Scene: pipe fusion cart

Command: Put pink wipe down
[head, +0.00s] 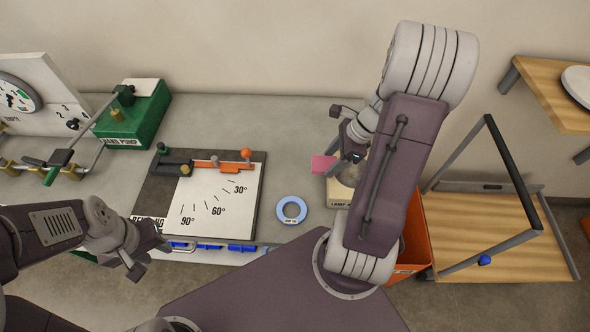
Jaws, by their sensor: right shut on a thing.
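The pink wipe (322,164) shows as a small flat pink piece at the left side of my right gripper (346,160). My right gripper is shut on the wipe, above the back right of the grey counter, by a box with a light front label (339,193). The jaws and part of the wipe are partly hidden by my own arm. My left gripper (150,259) is empty at the counter's front edge, its fingers apart.
A blue tape ring (282,213) lies left of the box. An angle board (222,205) with an orange-knobbed bar and a green hand pump (133,123) stand further left. An orange bin (416,243) and a wooden cart (465,246) are at right. The counter behind the ring is clear.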

